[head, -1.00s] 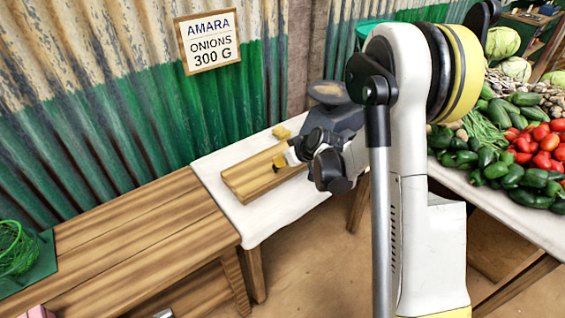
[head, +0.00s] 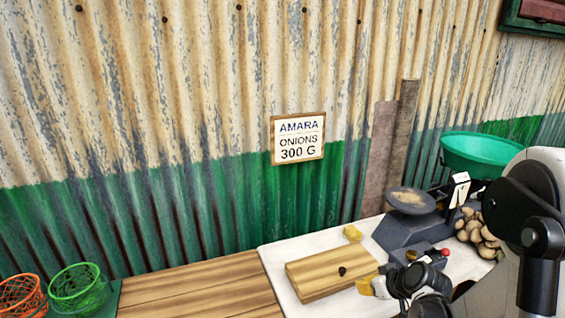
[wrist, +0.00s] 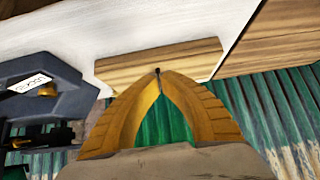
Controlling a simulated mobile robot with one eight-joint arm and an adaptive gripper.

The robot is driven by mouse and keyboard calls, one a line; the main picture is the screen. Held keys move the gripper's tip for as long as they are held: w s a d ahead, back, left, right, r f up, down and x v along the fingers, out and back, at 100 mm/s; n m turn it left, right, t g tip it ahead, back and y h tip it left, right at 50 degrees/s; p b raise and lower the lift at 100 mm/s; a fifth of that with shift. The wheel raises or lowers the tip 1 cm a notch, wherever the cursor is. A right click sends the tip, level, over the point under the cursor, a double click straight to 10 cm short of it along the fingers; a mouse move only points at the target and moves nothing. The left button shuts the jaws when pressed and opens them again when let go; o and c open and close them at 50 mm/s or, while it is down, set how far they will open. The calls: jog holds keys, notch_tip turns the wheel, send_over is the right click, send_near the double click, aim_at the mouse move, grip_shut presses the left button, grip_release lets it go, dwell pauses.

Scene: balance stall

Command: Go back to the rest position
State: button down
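My gripper (head: 371,285) has yellow fingers and hangs by the right end of a wooden block (head: 318,277) in the head view. In the wrist view, the two fingers of my gripper (wrist: 158,76) arch together and their tips meet, with nothing large between them. A small dark knob (head: 343,271) stands on the block, apart from the fingers in the head view. The block (wrist: 150,62) shows beyond the fingertips in the wrist view. Part of my arm covers the lower right of the head view.
A dark scale (head: 398,232) with a round pan stands behind the block on a white-covered table (head: 275,262). A small yellow piece (head: 352,232) lies beside it. Potatoes and a green basin (head: 478,150) are at right. Wire baskets (head: 78,290) stand far left.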

jog(key=s+a+r+m+g+h, duration=0.15)
jog(key=s+a+r, duration=0.35)
jog(key=s+r, duration=0.65)
jog(key=s+a+r+m+h, duration=0.1)
jog(key=s+r, duration=0.4)
jog(key=s, duration=0.6)
jog(key=shift+s+a+r+m, duration=0.2)
jog(key=shift+s+a+m, duration=0.1)
jog(key=shift+m, duration=0.35)
